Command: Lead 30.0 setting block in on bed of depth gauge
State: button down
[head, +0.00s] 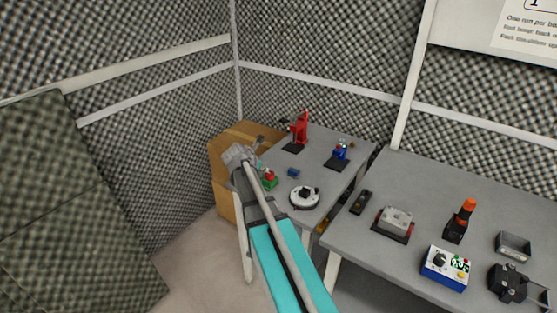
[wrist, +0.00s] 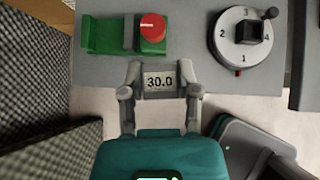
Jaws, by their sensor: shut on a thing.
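The setting block (wrist: 160,83) is a small grey block marked 30.0. My gripper (wrist: 161,76) is shut on it, one finger at each side, with the label facing the wrist camera. In the wrist view the block overlaps the table's edge, with a green device with a red knob (wrist: 152,27) beyond it. In the head view my arm hides most of the gripper and the block. I cannot tell for certain which device is the depth gauge; a red upright stand on a dark base (head: 300,130) and a blue device (head: 340,152) stand at the back of the table.
A round numbered turret (wrist: 246,38) stands right of the green device. A small blue block (head: 293,172) lies mid-table. The right table (head: 390,255) carries several devices, an orange-topped post (head: 462,218) and a grey tray (head: 513,246). A wooden cabinet (head: 226,185) stands left.

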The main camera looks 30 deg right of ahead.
jog(key=s+a+n, duration=0.1)
jog(key=s+a, duration=0.5)
jog(key=a, duration=0.6)
jog(key=s+a+n+t+y, duration=0.1)
jog(key=s+a, duration=0.5)
jog(key=a, duration=0.7)
jog(key=shift+s, duration=0.2)
jog(key=shift+a, duration=0.15)
